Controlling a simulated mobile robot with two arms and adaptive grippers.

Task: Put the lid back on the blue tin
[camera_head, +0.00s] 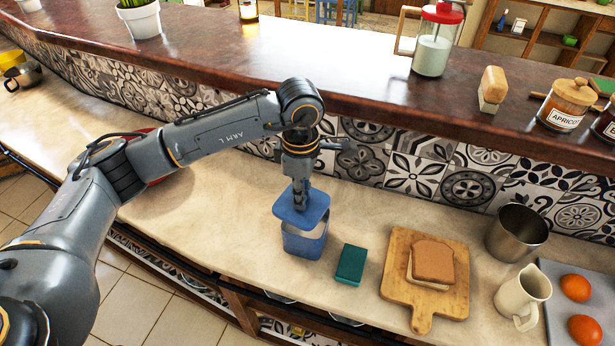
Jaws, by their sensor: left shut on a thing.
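The blue tin (301,244) stands on the pale counter, square and open-topped, with a light inside partly showing. Its blue lid (304,209) is held over it, shifted a little toward the far left of the opening. A light gap shows between lid and tin at the right; whether the lid touches the rim at the left I cannot tell. My left gripper (300,203) points down from above and is shut on the lid. The fingertips are small and partly hidden against the lid. My right gripper is not in the view.
A green block (351,265) lies just right of the tin. Beyond it are a wooden board (398,291) with bread (433,261), a metal cup (516,233) and a cream jug (522,296). The tiled wall and raised brown ledge (375,101) stand behind.

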